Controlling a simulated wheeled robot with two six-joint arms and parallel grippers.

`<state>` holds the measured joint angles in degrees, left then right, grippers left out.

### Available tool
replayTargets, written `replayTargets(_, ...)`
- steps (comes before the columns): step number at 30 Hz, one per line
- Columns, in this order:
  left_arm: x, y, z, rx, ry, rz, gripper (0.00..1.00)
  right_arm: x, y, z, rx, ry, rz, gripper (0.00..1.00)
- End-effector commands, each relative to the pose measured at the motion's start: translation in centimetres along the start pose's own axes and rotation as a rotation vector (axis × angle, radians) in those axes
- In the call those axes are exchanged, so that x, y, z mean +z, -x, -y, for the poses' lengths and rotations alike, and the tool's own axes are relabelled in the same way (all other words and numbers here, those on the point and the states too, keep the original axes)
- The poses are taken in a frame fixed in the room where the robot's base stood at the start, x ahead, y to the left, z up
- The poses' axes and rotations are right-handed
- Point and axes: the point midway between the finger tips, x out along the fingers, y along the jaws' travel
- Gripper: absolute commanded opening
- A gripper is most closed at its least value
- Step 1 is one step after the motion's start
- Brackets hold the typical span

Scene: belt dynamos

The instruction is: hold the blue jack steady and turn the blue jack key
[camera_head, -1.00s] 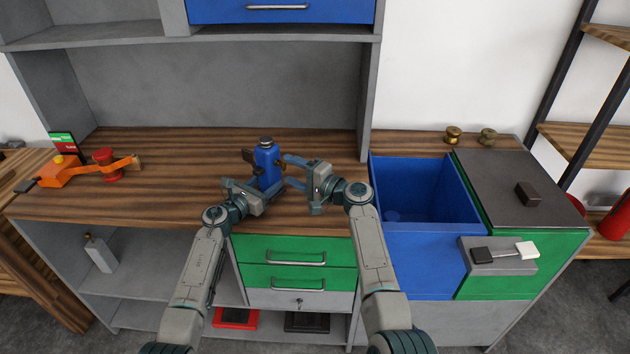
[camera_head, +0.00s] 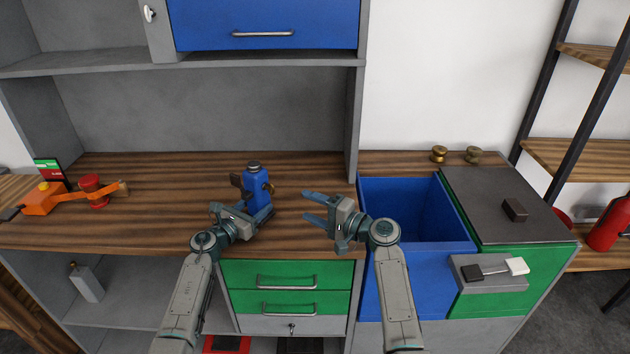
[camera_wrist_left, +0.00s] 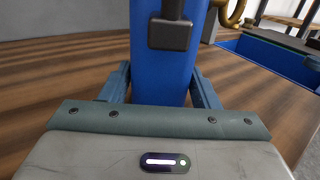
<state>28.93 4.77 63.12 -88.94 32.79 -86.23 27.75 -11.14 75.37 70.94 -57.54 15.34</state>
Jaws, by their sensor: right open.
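The blue jack (camera_head: 251,182) stands upright on the wooden worktop, with a dark cap on top. A dark block juts from its near left side and also shows in the left wrist view (camera_wrist_left: 171,34). The brass blue jack key (camera_head: 269,188) sticks out on the jack's right side; its ring shows at the top of the left wrist view (camera_wrist_left: 233,13). My left gripper (camera_head: 251,211) is shut on the jack's lower body, one finger on each side. My right gripper (camera_head: 308,206) is open and empty, to the right of the key and apart from it.
A blue open bin (camera_head: 407,251) lies right of my right gripper. An orange device (camera_head: 45,200) with a red knob sits at the far left of the worktop. Two brass knobs (camera_head: 439,154) stand at the back right. The worktop behind the jack is clear.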

Motion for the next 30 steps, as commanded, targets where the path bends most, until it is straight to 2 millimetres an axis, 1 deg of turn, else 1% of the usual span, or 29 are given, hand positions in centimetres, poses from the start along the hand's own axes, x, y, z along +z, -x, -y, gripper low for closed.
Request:
replayTargets(1,0.1,0.0,0.0,0.0,-0.001,0.001,0.66,0.0,0.0,0.0,0.0,0.0,0.0,0.58)
replayTargets(2,0.1,0.0,0.0,0.0,-0.001,0.001,0.72,0.0,0.0,0.0,0.0,0.0,0.0,0.58)
replayTargets(3,0.1,0.0,0.0,0.0,-0.001,0.0,0.76,0.0,0.0,0.0,0.0,0.0,0.0,0.58)
replayTargets(11,-0.1,0.1,0.0,0.0,0.0,-0.001,0.76,0.0,0.0,0.0,0.0,0.0,0.0,0.58)
replayTargets(14,-0.2,0.6,0.0,0.0,-0.001,-0.003,0.76,0.0,0.0,0.0,0.0,0.0,0.0,0.58)
replayTargets(17,-0.2,1.9,-0.1,0.001,-0.003,-0.003,0.76,0.0,0.0,0.0,0.0,0.0,0.0,0.58)
replayTargets(20,-0.2,3.8,0.0,0.0,-0.003,-0.004,0.76,0.0,0.0,0.0,0.0,0.0,0.0,0.58)
replayTargets(24,-0.2,7.0,0.0,0.0,-0.004,-0.003,0.76,0.0,0.0,0.0,0.0,0.0,0.0,0.58)
replayTargets(27,-0.1,8.9,0.0,0.0,-0.004,-0.003,0.76,0.0,0.0,0.0,0.0,0.0,0.0,0.58)
replayTargets(30,-0.1,10.4,0.0,0.0,-0.002,-0.003,0.76,0.0,0.0,0.0,0.0,0.0,0.0,0.58)
